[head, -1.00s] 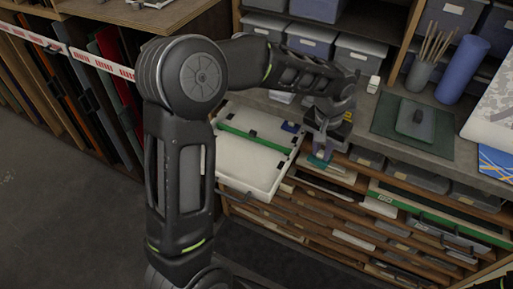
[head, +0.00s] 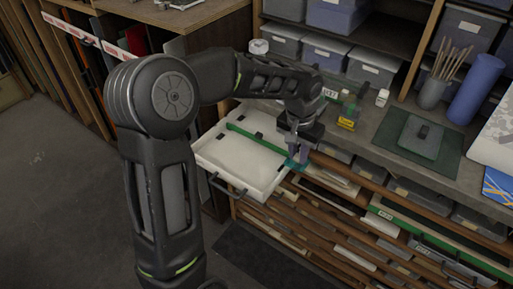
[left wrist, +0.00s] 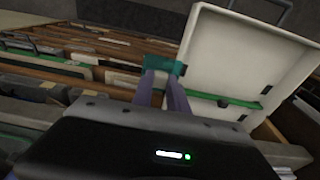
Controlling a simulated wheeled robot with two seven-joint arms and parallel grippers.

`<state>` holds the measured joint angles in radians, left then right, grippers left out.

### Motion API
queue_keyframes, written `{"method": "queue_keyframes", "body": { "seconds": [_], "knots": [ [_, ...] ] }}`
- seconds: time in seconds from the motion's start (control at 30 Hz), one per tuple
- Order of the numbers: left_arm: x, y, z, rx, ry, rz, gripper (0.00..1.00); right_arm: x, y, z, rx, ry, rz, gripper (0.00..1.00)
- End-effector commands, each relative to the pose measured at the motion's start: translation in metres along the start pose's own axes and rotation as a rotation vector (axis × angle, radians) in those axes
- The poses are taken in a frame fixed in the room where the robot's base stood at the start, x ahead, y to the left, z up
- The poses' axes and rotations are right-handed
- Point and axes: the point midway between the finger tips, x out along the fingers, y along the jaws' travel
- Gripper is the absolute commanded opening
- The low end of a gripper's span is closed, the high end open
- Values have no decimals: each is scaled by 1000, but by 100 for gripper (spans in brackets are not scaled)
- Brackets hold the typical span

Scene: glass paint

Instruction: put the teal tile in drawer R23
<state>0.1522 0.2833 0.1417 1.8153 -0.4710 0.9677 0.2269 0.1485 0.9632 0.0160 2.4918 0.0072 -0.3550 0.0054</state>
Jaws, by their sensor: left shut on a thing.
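My left gripper (head: 298,158) is shut on the teal tile (head: 294,165) and holds it close to the right edge of an open white drawer (head: 232,177). In the left wrist view the teal tile (left wrist: 165,65) lies across the fingertips (left wrist: 163,78), and the open drawer (left wrist: 245,55) is to its right. A green divider bar (head: 262,142) runs across the drawer, with small dark clips on the drawer's edges. I cannot read a drawer label R23. My right gripper does not show.
Shallow drawers and slots (head: 340,225) fill the cabinet below the worktop. The worktop holds a small bottle with a yellow label (head: 347,117), a white bottle (head: 382,97), a green mat (head: 452,152), a brush pot (head: 433,92) and a blue roll (head: 475,88). Grey bins (head: 372,67) stand behind.

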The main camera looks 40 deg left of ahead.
Motion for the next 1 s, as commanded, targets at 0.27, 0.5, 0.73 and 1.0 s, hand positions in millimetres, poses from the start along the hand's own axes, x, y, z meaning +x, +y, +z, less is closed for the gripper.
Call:
{"method": "queue_keyframes", "body": {
  "seconds": [0.27,0.5,0.73,1.0],
  "knots": [
    [-5,-94,34,-16,4,-5,0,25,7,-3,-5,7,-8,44],
    [-9,-102,38,-9,3,-4,0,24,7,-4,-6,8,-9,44],
    [-2,-102,38,-11,1,-4,0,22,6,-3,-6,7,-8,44],
    [43,-101,44,-10,0,-3,0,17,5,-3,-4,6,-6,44]
  ]
}}
